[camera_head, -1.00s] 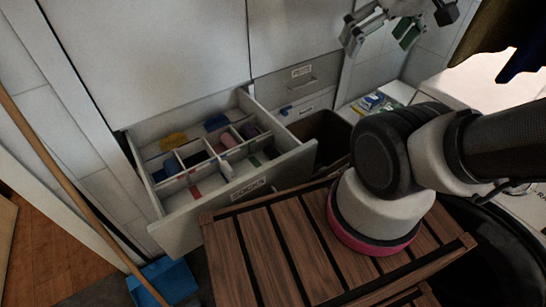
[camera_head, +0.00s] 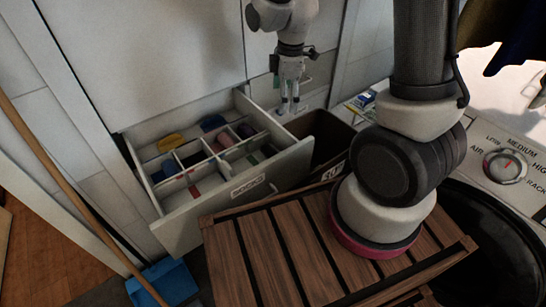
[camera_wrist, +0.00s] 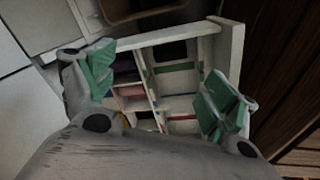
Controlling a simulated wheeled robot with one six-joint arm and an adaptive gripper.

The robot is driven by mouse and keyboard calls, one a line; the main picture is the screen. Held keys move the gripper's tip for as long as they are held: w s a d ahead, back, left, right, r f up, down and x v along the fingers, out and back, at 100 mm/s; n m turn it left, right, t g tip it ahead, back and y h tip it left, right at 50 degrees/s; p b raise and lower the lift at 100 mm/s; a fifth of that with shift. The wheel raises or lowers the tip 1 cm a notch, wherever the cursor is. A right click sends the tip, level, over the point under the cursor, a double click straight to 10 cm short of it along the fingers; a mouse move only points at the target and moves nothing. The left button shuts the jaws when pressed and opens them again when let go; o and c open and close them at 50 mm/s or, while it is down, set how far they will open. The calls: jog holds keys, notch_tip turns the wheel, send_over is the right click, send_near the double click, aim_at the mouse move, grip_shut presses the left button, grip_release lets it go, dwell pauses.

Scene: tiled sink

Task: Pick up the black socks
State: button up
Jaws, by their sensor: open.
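The open white drawer (camera_head: 185,217) is divided into compartments holding small rolled socks. A black bundle (camera_head: 192,156), probably the black socks, lies in a compartment near the drawer's middle. In the wrist view a dark patch (camera_wrist: 170,50) shows in a far compartment; I cannot tell whether it is the same bundle. My gripper (camera_head: 289,106) hangs fingers down, near the drawer's right side and higher than it. In the wrist view my gripper (camera_wrist: 163,88) is open and empty, its green pads spread wide with the drawer seen between and below them.
Yellow (camera_head: 171,142), blue (camera_head: 213,123) and pink (camera_head: 226,139) socks lie in other compartments. A slatted wooden top (camera_head: 265,250) stands in front of the drawer. A dark brown bin (camera_head: 328,135) stands to its right. A broom handle (camera_head: 75,190) leans at left.

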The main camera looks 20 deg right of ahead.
aim_at(274, 149)
jog(key=a+f+n, duration=0.1)
jog(key=f+n, duration=0.1)
jog(key=f, duration=0.2)
jog(key=a+f+n, duration=0.1)
jog(key=f+n, duration=0.1)
jog(key=f, duration=0.3)
jog(key=a+f+n+g, duration=0.1)
jog(key=a+f, duration=0.1)
jog(key=f, duration=0.2)
jog(key=shift+s+f+n, duration=0.35)
jog(key=shift+n, duration=0.05)
jog(key=f, duration=0.7)
jog(key=shift+w+d+f, duration=0.15)
jog(key=shift+d+f, duration=0.15)
jog(key=shift+f, duration=0.05)
jog(key=c, duration=0.8)
